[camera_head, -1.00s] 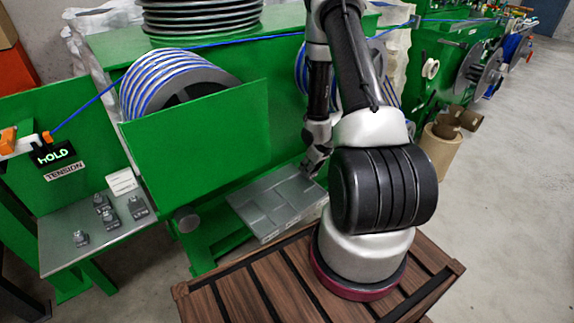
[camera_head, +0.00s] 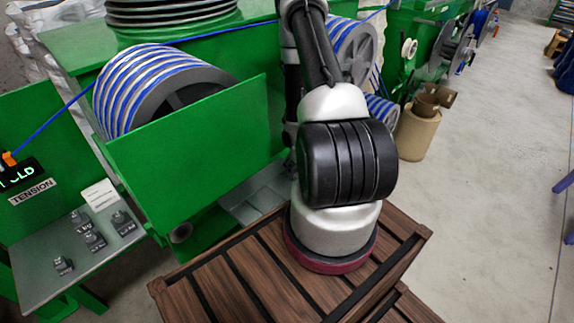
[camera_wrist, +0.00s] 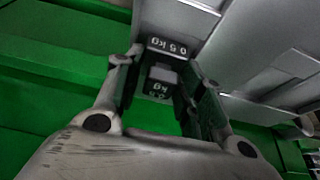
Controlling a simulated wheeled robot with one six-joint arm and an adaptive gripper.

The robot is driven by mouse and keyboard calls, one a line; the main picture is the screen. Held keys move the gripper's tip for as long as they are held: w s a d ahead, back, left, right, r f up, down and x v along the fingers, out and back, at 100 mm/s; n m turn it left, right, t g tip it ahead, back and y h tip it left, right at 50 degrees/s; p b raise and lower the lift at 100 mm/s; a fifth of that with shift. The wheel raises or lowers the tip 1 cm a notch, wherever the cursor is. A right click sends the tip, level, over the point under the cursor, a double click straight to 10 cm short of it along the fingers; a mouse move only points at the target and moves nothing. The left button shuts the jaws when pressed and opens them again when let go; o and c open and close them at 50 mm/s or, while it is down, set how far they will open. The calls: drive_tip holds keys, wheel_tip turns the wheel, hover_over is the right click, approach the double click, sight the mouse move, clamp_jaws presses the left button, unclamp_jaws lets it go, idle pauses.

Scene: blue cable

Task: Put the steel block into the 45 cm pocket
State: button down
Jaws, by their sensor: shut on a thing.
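The steel block (camera_wrist: 163,72) is a small dark grey weight with "0.5 kg" labels, upside down in the wrist view. My gripper (camera_wrist: 162,92) is shut on it, with one finger on each side. In the head view my own arm hides both gripper and block. A grey surface with dividing strips (camera_wrist: 262,48) fills the upper right of the wrist view, apparently the same tray. I cannot read any 45 cm marking, so I cannot tell which pocket is which.
Several grey weights (camera_head: 95,241) stand on a side shelf (camera_head: 40,288) at left, beside a white card (camera_head: 99,195) and a TENSION label (camera_head: 32,191). A green panel (camera_head: 190,145) stands before a blue cable reel (camera_head: 140,90). The floor at right (camera_head: 490,190) is open.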

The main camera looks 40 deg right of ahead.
drive_tip(key=shift+w+f, duration=0.1)
drive_tip(key=shift+f, duration=0.15)
drive_tip(key=c, duration=0.9)
unclamp_jaws()
drive_tip(key=v, duration=1.2)
